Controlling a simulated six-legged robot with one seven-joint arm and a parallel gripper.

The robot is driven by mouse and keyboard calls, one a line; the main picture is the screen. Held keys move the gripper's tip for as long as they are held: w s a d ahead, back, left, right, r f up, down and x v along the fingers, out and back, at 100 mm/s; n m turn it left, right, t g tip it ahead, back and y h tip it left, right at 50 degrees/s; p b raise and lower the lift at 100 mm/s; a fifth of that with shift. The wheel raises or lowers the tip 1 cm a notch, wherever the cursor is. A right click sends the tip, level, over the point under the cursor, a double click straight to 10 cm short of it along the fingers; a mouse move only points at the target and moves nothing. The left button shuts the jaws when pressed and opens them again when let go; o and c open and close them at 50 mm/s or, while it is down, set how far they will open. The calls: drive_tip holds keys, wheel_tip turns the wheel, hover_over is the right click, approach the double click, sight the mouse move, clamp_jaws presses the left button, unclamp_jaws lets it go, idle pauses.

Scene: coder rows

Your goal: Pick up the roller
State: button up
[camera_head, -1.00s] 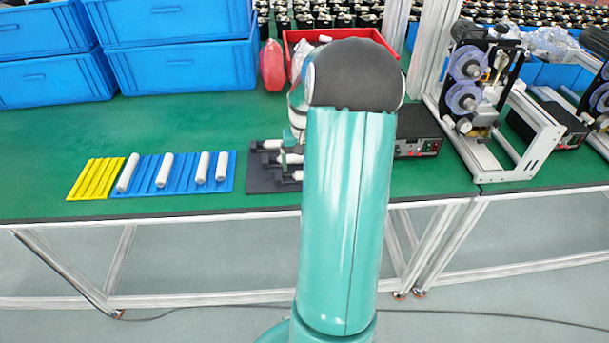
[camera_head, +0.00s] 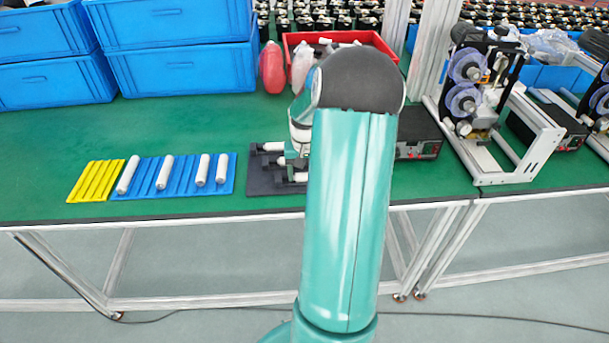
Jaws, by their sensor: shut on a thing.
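White rollers lie in a black fixture (camera_head: 261,180) on the green table, left of my arm. One roller (camera_head: 273,146) shows at its back and another (camera_head: 300,177) at its front. My gripper (camera_head: 297,162) is at the fixture's right part, between these two, and is shut on a roller there. My arm hides part of the gripper and the fixture's right side. The held roller is mostly hidden, and I cannot tell whether it is clear of the fixture. Several more white rollers (camera_head: 164,170) lie on a blue grooved tray (camera_head: 190,185).
An empty yellow grooved tray (camera_head: 95,180) lies left of the blue one. Blue crates (camera_head: 180,68) stand at the back left. A red bin (camera_head: 375,40) and red bottle (camera_head: 271,67) are behind the fixture. A black box (camera_head: 418,135) and a reel machine (camera_head: 475,95) stand to the right.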

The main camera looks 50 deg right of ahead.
drive_tip(key=shift+r, duration=0.15)
drive_tip(key=shift+r, duration=0.2)
wheel_tip(320, 180, up, 2)
drive_tip(key=shift+r, duration=0.1)
drive_tip(key=s+a+r, duration=0.9)
drive_tip(key=a+r, duration=0.1)
drive_tip(key=shift+s+a, duration=0.15)
drive_tip(key=shift+a, duration=0.1)
